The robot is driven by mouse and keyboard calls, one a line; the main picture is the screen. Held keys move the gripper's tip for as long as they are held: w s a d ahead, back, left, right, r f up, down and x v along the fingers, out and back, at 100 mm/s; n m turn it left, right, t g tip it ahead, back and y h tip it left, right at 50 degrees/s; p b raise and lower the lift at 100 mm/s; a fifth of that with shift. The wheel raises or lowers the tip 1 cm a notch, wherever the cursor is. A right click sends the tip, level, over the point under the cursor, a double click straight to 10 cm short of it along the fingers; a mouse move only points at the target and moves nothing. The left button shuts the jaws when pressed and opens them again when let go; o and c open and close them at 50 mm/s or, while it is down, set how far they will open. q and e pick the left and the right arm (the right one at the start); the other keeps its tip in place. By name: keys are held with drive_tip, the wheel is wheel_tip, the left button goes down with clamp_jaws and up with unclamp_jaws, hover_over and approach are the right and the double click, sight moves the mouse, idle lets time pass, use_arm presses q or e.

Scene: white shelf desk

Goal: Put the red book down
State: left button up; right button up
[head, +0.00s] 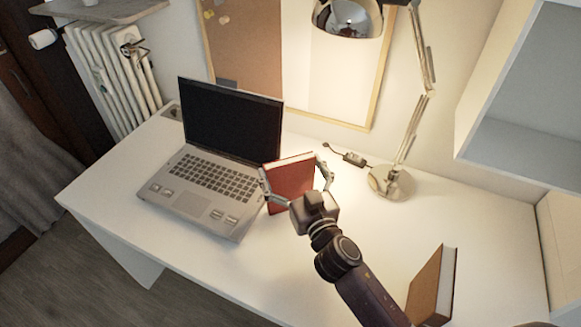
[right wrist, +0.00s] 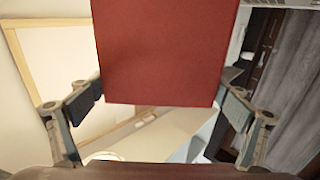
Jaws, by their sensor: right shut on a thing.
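The red book (head: 291,178) is upright between the fingers of my right gripper (head: 296,176), at the right side of the laptop in the head view. In the right wrist view the red book (right wrist: 168,50) fills the upper middle, with a finger pad of the right gripper (right wrist: 160,100) at each side. The gripper is shut on the book. I cannot tell whether the book's lower edge touches the white desk (head: 400,215). My left gripper is not in view.
An open laptop (head: 205,175) stands just left of the red book. A desk lamp (head: 391,183) stands behind at the right. A brown book (head: 433,285) stands upright at the front right. A white shelf (head: 525,140) overhangs the right side. The desk between lamp and brown book is clear.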

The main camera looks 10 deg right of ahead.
drive_tip(key=shift+f, duration=0.15)
drive_tip(key=o, duration=1.6)
drive_tip(key=shift+r, duration=0.2)
